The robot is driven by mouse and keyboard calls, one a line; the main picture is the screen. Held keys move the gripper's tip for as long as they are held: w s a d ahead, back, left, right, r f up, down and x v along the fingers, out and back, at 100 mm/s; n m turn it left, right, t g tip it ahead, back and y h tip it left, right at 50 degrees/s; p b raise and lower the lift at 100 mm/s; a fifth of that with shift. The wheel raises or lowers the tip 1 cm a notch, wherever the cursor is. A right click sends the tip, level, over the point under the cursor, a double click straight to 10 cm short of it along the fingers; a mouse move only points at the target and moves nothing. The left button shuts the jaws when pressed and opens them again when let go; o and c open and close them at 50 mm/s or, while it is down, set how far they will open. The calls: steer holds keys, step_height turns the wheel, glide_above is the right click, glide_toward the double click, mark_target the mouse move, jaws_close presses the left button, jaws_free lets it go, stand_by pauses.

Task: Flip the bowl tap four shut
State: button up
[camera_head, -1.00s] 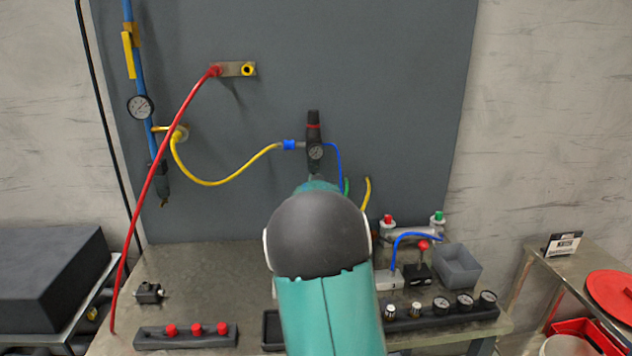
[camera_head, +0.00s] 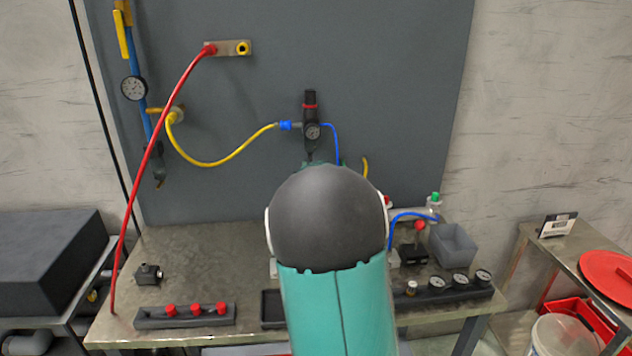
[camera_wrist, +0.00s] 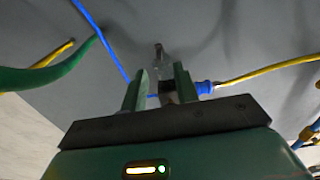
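The tap's lever position is too small to make out. In the head view my own arm hides the gripper and the unit's lower end.
A yellow hose (camera_head: 215,163) joins the unit through a blue fitting (camera_head: 286,126); a blue hose (camera_head: 336,145) leaves the other side. A red hose (camera_head: 160,130) crosses the left. The bench (camera_head: 200,250) below carries gauges, red knobs and a grey bin (camera_head: 453,247).

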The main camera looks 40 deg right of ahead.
steer(key=v, duration=0.9)
steer(key=shift+s+a, duration=0.1)
steer(key=shift+a, duration=0.05)
steer(key=s+a+n+g+y, duration=0.2)
steer(key=s+a+y, duration=0.2)
steer(key=a, duration=0.7)
steer(key=s+a+n+g+y, duration=0.2)
steer(key=s+a+y, duration=0.15)
steer(key=a, duration=0.85)
steer(key=s+a+f+n+g+y, duration=0.1)
steer(key=s+a+f+g, duration=0.1)
steer(key=s+a, duration=0.3)
steer(key=s+a+f+n+g+y, duration=0.1)
steer(key=s+a+n+g+y, duration=0.1)
steer(key=s+a, duration=0.4)
steer(key=s+g, duration=0.1)
steer(key=s, duration=0.3)
steer(key=shift+s+a+f, duration=0.2)
steer(key=shift+s+f, duration=0.05)
steer(key=shift+f, duration=0.15)
